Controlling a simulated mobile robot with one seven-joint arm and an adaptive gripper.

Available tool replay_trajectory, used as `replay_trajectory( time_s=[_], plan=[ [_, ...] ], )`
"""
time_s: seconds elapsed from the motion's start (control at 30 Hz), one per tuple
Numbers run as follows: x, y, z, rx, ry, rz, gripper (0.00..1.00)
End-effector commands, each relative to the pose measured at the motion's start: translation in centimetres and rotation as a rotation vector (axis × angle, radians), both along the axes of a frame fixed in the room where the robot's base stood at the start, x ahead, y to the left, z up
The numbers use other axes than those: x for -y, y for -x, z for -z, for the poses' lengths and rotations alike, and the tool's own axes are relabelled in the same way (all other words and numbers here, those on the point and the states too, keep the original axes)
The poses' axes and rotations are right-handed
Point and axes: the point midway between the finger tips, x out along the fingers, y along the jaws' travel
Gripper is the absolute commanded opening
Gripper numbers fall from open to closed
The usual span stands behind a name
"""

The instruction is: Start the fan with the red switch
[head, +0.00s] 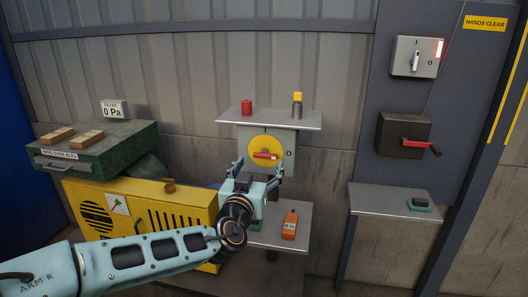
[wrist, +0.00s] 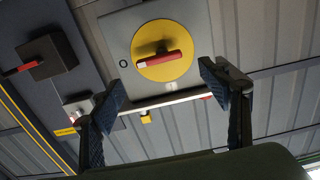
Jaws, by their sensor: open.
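The red switch handle (head: 265,155) lies roughly level on a yellow disc (head: 257,143) on a grey box. Its red end points toward the O mark at the right; the I mark is above the disc. In the wrist view, the red handle (wrist: 165,59) and the disc (wrist: 160,40) lie just beyond my fingertips. My gripper (head: 257,170) is open and empty, its fingers apart just in front of and below the handle; it also shows in the wrist view (wrist: 163,85). The filter gauge (head: 114,109) reads 0 Pa. A yellow vented machine (head: 140,217) stands at the left.
A shelf (head: 290,117) over the switch bears a red cylinder (head: 247,107) and a yellow-topped post (head: 297,103). An orange device (head: 290,224) lies on the bench (head: 299,248) below. At the right are a grey lever switch (head: 414,57) and a black red-handled box (head: 403,135).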

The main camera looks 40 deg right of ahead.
Motion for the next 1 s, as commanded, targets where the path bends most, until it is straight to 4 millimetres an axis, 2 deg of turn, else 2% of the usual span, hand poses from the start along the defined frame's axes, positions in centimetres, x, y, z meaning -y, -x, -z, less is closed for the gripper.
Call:
replay_trajectory(
  time_s=[0.2, 0.4, 0.83, 0.87, 1.0],
  plan=[
    [2.6, -2.0, 0.1, 0.001, -0.001, 0.003, 0.70],
    [4.1, -3.4, 0.1, 0.001, -0.001, 0.001, 0.70],
    [4.7, -4.0, 0.1, -0.001, -0.001, 0.000, 0.70],
    [4.7, -4.0, 0.1, -0.001, -0.001, 0.000, 0.68],
    [4.7, -4.0, 0.1, 0.000, -0.001, 0.000, 0.53]
  ],
)
